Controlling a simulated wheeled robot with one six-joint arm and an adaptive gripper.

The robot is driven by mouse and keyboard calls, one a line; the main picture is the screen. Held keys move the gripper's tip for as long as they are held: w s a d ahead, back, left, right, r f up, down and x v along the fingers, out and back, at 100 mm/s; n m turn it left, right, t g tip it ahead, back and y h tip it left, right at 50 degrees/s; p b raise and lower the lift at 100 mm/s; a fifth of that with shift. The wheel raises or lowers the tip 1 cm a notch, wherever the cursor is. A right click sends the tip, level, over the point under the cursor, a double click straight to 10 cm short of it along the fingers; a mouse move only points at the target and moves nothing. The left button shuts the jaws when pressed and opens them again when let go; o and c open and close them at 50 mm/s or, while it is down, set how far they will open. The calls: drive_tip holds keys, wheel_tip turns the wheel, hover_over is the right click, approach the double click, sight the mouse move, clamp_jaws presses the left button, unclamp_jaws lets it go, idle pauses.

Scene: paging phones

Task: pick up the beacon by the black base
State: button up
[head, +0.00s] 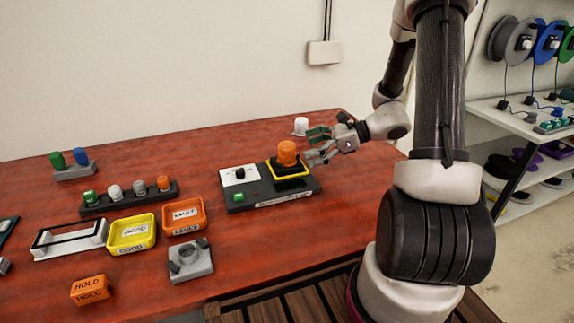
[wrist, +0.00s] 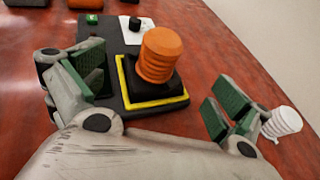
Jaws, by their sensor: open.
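The beacon (head: 287,153) has an orange ribbed cap on a black base. It stands upright on a yellow-edged square of a dark panel (head: 235,206). In the wrist view the orange cap (wrist: 160,55) rises above the black base (wrist: 148,86), inside the yellow border (wrist: 160,102). My gripper (head: 318,144) is open at the beacon's right side in the head view. In the wrist view my gripper (wrist: 150,90) has its green-padded fingers spread on the left and right of the beacon, apart from it. Nothing is held.
A white beacon (head: 301,126) stands behind my gripper; it also shows beside my right finger in the wrist view (wrist: 283,122). The panel carries a white plate with a black knob (head: 239,173). Yellow (head: 131,248) and orange (head: 185,229) trays lie left.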

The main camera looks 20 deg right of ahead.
sight(287, 156)
drive_tip(key=x, duration=0.7)
drive_tip(key=shift+s+a+f, duration=0.1)
drive_tip(key=shift+s+f, duration=0.05)
drive_tip(key=shift+f, duration=0.15)
drive_tip(key=c, duration=1)
drive_tip(key=shift+r, duration=0.1)
